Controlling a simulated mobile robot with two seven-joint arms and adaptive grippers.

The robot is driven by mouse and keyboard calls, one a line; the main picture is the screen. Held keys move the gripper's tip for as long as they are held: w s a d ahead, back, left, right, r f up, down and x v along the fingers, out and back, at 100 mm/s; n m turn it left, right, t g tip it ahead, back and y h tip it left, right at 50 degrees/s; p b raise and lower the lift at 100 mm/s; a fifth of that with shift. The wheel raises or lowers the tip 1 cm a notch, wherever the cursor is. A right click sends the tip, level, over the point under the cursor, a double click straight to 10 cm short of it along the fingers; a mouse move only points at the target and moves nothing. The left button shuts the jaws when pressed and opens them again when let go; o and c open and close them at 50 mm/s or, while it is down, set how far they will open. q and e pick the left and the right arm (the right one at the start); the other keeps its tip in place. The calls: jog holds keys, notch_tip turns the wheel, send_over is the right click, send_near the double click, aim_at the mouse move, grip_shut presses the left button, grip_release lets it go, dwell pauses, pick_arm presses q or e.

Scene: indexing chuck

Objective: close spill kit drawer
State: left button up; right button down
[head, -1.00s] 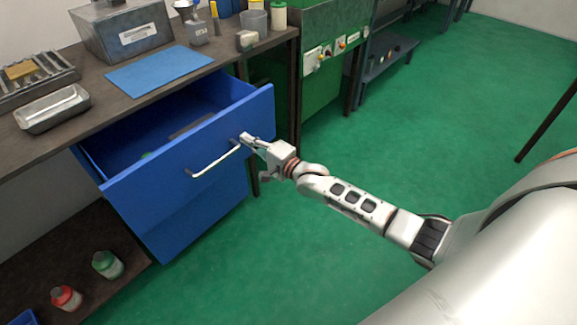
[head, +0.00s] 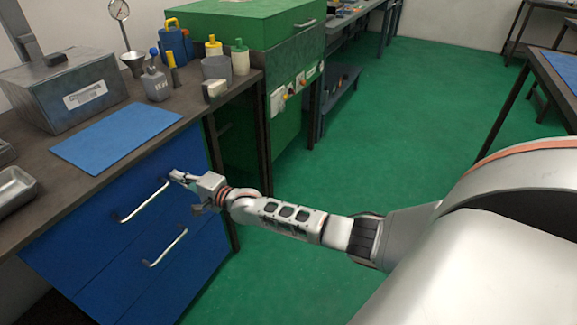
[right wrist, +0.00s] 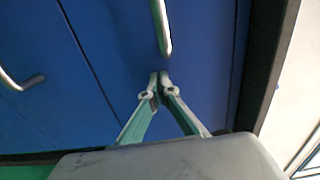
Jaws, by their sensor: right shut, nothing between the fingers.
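The blue drawer (head: 108,196) under the dark workbench sits flush in its cabinet, with its inside hidden. Its white bar handle (head: 146,202) runs across the front. My right gripper (head: 173,175) is at the drawer front, by the handle's right end. In the right wrist view the closed fingertips (right wrist: 158,80) are empty, close to the blue front, just below the end of the handle (right wrist: 162,28). I cannot tell whether they touch it. My left gripper is not in view.
A second blue drawer front with a handle (head: 166,247) is below. The bench top holds a blue mat (head: 117,136), a grey box (head: 66,91), a metal tray (head: 15,190) and several bottles. A green machine (head: 245,25) stands behind. Green floor is clear to the right.

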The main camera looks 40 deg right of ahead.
jog(key=shift+w+r, duration=0.1)
jog(key=shift+w, duration=0.15)
jog(key=shift+r, duration=0.1)
jog(key=shift+a+r, duration=0.1)
dwell(0.4)
